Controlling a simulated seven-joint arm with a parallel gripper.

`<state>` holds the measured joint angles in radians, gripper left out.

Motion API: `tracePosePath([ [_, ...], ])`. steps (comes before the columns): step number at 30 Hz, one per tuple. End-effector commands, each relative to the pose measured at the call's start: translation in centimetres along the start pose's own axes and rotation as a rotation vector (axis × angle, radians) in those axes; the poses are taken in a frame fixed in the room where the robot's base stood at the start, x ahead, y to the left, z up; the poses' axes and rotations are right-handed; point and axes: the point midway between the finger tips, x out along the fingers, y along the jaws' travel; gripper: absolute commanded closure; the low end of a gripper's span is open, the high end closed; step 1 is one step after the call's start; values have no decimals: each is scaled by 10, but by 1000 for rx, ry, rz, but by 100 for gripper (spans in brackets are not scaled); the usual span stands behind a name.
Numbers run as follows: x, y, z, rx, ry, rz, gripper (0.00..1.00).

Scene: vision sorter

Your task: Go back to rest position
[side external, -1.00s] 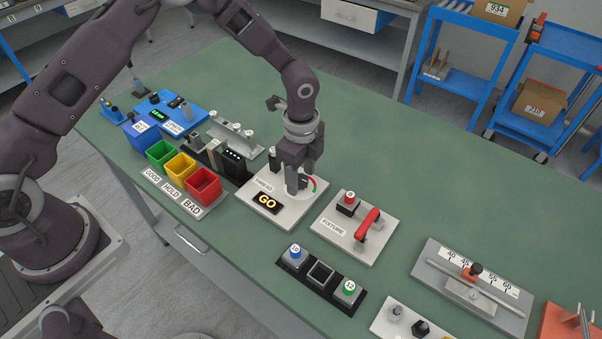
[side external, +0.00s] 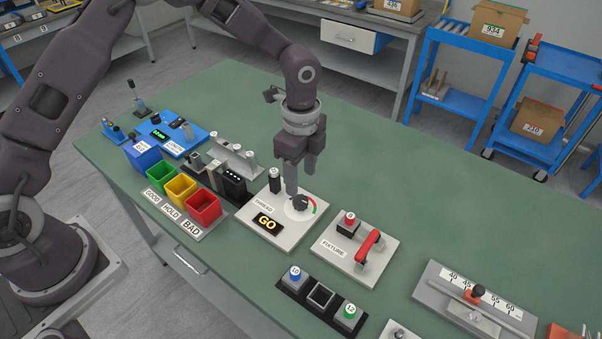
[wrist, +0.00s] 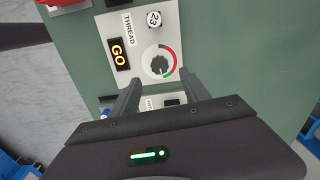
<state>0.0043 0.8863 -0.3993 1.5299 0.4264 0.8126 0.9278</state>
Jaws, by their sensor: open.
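My gripper (side external: 301,178) is open and empty. It points down above the THREAD plate (side external: 283,236), near its black knob (side external: 299,203). In the wrist view both fingers (wrist: 158,92) are spread apart with nothing between them, and the knob (wrist: 159,65) on its round dial lies just beyond the fingertips. The dial has a red and green arc. A GO display (side external: 267,223) glows on the plate, and it also shows in the wrist view (wrist: 118,54). A black cylinder stands on the plate (side external: 274,180), its top marked with a number.
The FIXTURE plate (side external: 336,250) with a red handle (side external: 368,245) is to the right. Green, yellow and red bins (side external: 204,207) stand left. A black holder (side external: 321,297) with blue and green capped pieces is in front. The table behind the plate (side external: 390,160) is clear.

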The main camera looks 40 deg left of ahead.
Motion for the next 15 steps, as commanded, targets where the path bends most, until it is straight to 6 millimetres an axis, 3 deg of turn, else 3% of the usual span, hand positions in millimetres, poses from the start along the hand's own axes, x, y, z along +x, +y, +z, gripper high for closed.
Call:
tracePosePath([
  [5, 0, 0, 0, 0, 0, 0, 46],
  [8, -16, 1, 5, -33, -8, -20, 46],
  [11, -71, 14, 24, -169, -32, -86, 46],
  [15, -160, 65, 64, -499, -30, -211, 46],
])
